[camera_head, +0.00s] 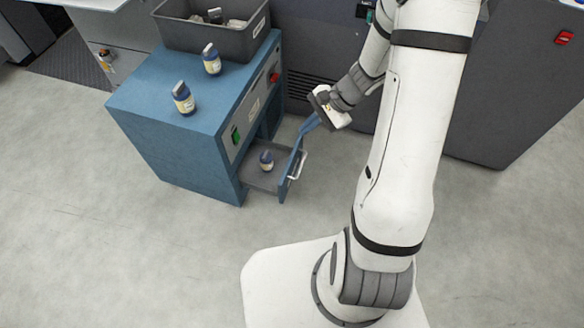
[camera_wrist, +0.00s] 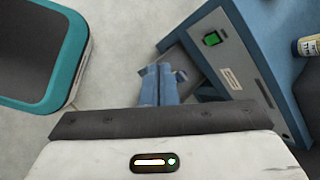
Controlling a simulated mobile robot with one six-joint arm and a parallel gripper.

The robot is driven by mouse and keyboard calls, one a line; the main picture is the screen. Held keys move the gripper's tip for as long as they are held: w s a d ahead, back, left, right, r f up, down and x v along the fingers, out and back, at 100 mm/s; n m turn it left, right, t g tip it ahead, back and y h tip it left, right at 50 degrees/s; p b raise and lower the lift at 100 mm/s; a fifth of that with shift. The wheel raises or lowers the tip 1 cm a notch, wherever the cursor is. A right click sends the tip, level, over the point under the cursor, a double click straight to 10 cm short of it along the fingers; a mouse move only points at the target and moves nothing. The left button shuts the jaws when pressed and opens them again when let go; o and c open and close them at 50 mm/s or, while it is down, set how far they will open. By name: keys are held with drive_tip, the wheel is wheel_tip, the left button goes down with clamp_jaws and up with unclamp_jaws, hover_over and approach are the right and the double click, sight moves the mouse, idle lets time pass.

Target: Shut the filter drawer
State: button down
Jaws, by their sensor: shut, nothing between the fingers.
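The filter drawer (camera_head: 262,180) sticks out from the lower front of the blue cabinet (camera_head: 150,140). A small dark-capped bottle (camera_head: 266,160) stands in it. The drawer's blue front panel carries a pale bar handle (camera_head: 298,166). My gripper (camera_head: 309,124) is shut and empty, near the upper end of the drawer front; I cannot tell whether it touches. In the wrist view its blue fingers (camera_wrist: 158,85) are together and hide part of the drawer. The cabinet's green switch (camera_wrist: 211,39) shows to the right there.
Two labelled bottles (camera_head: 183,98) (camera_head: 211,60) and a grey bin (camera_head: 213,35) holding more bottles stand on the cabinet top. A dark grey machine (camera_head: 320,45) stands behind. A teal-edged dark object (camera_wrist: 40,50) is at left in the wrist view. Floor before the drawer is clear.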

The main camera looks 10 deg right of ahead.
drive_tip(key=w+d+f+m+t+y+b, duration=0.1)
drive_tip(key=d+f+m+b, duration=0.15)
drive_tip(key=f, duration=0.55)
drive_tip(key=w+d+f+m+t+b, duration=0.1)
drive_tip(key=w+f+m+b, duration=0.15)
drive_tip(key=f, duration=0.55)
drive_tip(key=m+t+b, duration=0.2)
drive_tip(key=m+b, duration=0.1)
drive_tip(key=m, duration=0.4)
approach(287, 177)
drive_tip(key=shift+a+r+b+x, duration=0.2)
drive_tip(key=shift+b+x, duration=0.6)
drive_tip(key=shift+x, duration=0.55)
drive_tip(key=shift+a+r+b+x, duration=0.15)
drive_tip(key=shift+b+x, duration=0.65)
drive_tip(key=shift+x, duration=0.6)
drive_tip(key=shift+f, duration=0.1)
